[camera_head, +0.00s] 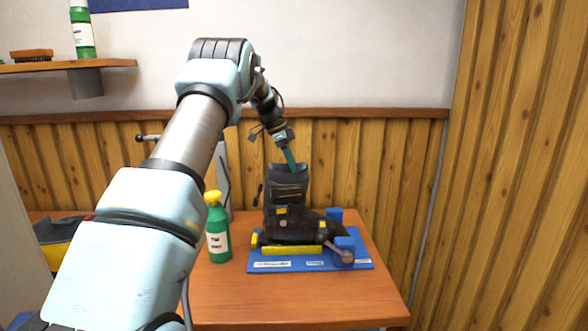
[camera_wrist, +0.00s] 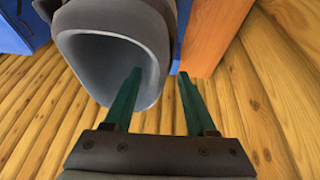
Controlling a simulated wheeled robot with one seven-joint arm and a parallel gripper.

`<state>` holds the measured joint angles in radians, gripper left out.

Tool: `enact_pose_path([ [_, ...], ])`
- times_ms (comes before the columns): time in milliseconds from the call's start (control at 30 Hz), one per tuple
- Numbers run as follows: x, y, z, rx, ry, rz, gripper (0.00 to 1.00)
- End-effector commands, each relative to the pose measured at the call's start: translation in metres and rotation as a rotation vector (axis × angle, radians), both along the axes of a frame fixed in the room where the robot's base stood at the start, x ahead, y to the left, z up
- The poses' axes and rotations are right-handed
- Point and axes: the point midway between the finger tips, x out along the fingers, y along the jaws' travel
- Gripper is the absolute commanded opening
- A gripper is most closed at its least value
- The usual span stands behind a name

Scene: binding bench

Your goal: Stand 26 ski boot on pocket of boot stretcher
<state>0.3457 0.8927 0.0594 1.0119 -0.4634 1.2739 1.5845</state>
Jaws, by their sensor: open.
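A dark grey ski boot (camera_head: 284,205) with yellow buckles stands upright on the blue boot stretcher (camera_head: 290,265), toe to the right. A yellow bar (camera_head: 291,250) runs along the boot's near side, and blue blocks (camera_head: 344,247) flank its toe. My gripper (camera_head: 291,160) is at the top of the boot's cuff. In the wrist view the gripper (camera_wrist: 157,80) is open, with one green finger at the cuff's opening (camera_wrist: 108,68) and the other outside its wall. The cuff wall lies between or just beyond the fingertips. The pocket under the boot is hidden.
A green bottle with a yellow cap (camera_head: 218,232) stands left of the stretcher on the wooden table (camera_head: 300,300). A shelf (camera_head: 75,65) with a brush (camera_head: 31,55) and another green bottle (camera_head: 83,30) is at upper left. The table's front is clear.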

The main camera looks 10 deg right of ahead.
Motion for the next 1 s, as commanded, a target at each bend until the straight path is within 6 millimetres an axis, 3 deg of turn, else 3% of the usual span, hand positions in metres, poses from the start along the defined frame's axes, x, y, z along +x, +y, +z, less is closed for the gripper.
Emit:
enact_pose_path([
  [400,0.010,0.027,0.069,-0.004,-0.006,0.002,0.57],
  [600,0.012,0.036,0.092,-0.002,-0.004,0.002,0.57],
  [767,0.010,0.046,0.095,0.015,0.007,0.067,0.57],
  [1000,-0.016,0.094,0.072,0.113,0.048,0.448,0.57],
])
